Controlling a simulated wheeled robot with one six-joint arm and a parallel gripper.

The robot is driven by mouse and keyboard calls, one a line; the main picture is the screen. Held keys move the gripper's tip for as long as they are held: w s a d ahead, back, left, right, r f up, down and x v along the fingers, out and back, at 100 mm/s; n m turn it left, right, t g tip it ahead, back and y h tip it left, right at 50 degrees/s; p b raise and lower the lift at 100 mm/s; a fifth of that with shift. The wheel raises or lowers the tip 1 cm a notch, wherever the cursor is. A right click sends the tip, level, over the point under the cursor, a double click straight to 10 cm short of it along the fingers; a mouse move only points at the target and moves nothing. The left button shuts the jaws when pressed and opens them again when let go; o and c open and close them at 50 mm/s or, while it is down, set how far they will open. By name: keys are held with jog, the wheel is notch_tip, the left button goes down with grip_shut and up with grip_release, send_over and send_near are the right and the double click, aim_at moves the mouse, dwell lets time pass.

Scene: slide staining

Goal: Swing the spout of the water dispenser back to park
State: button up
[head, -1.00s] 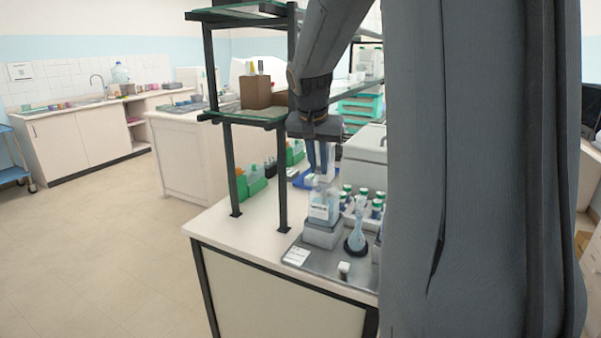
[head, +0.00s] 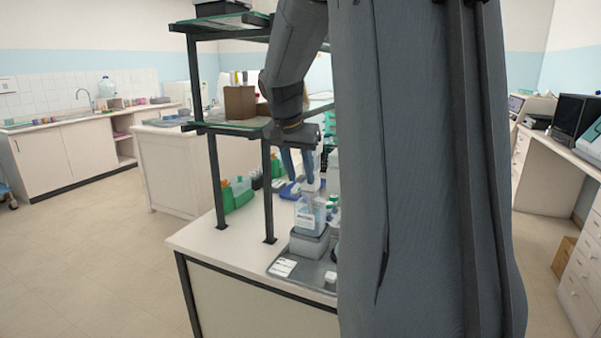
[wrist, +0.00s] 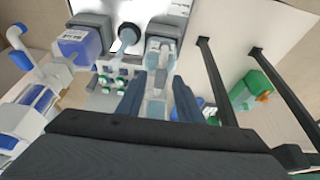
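In the wrist view, a white and blue apparatus (wrist: 35,108) stands at the left edge, with a bent white tube (wrist: 28,48) with blue at its end rising from it. It looks like the water dispenser and its spout, though I cannot be sure. In the head view my arm hides that part of the bench. My gripper (wrist: 157,82) points down, its two blue fingers apart, far to the right of that spout.
The bottle's block stands on a grey tray (head: 285,268). Dark shelf posts (head: 268,190) rise close left of my gripper. Green-based bottles (head: 238,192) stand behind them. A blue-liquid container (wrist: 80,45) and several small capped vials (wrist: 112,82) crowd the bench.

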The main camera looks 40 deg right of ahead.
jog(key=shift+b+v, duration=1.05)
jog(key=shift+v, duration=2.85)
jog(key=shift+a, duration=0.1)
